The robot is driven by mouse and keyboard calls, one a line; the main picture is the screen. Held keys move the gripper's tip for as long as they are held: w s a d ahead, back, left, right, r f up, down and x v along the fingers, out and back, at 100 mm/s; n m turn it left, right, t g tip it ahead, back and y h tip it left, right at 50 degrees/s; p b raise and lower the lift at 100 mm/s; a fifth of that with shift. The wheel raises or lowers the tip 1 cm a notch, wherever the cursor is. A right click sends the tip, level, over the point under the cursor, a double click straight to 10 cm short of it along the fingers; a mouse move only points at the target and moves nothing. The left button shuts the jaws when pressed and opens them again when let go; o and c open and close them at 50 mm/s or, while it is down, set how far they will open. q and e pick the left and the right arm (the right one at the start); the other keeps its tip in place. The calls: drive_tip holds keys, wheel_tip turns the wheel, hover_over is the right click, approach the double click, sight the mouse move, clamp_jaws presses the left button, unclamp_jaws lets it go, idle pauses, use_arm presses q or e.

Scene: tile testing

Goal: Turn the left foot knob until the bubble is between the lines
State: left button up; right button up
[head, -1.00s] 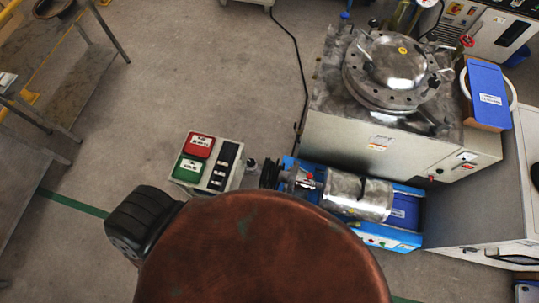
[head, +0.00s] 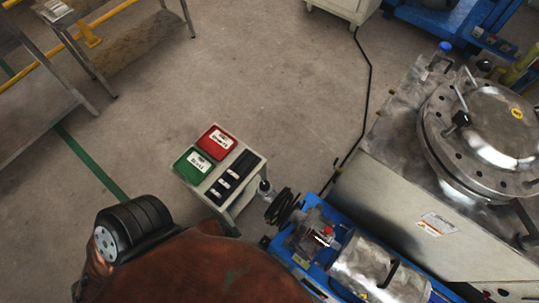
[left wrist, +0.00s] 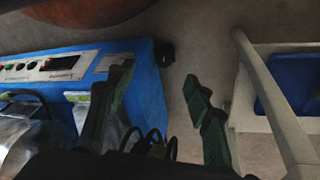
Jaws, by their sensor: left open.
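The blue machine base (head: 300,247) carries a shiny metal cylinder (head: 372,270) and a red-topped part (head: 328,231). It also shows in the left wrist view (left wrist: 150,95). A small dark knob-like part (left wrist: 167,52) sits at the base's corner in the left wrist view; I cannot tell for sure that it is the left foot knob. I cannot make out the bubble or its lines. My left gripper (left wrist: 158,73) is open and empty, its dark fingers spread near that corner and apart from the dark part. My right gripper is not in view.
A pale stand with a green tray (head: 193,167) and a red tray (head: 217,141) stands left of the base. A large bolted metal vessel (head: 490,135) is at the right, and a metal bench (head: 40,95) at the far left.

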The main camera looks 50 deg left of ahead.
use_arm(q)
drive_tip(key=w+d+f+m+h+b, duration=0.1)
drive_tip(key=w+d+f+m, duration=0.3)
drive_tip(key=w+d+f, duration=0.1)
drive_tip(key=m+b, duration=0.1)
drive_tip(key=m, duration=0.3)
approach(265, 240)
drive_tip(key=f, duration=0.2)
drive_tip(key=b+x, duration=0.1)
drive_tip(key=x, duration=0.1)
drive_tip(key=b+x, duration=0.2)
drive_tip(key=x, duration=0.1)
drive_tip(key=shift+d+f+b, duration=0.2)
drive_tip(key=shift+d+b, duration=0.15)
drive_tip(key=shift+d, duration=0.05)
drive_tip(key=shift+w+d+f+b, duration=0.2)
drive_tip(key=shift+w+f+b, duration=0.15)
drive_tip(key=shift+f, duration=0.15)
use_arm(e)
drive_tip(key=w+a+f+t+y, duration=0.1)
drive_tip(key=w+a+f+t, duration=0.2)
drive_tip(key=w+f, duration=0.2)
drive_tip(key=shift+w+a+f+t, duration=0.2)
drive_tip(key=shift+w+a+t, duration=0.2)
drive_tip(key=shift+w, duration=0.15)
use_arm(q)
drive_tip(key=shift+c, duration=0.2)
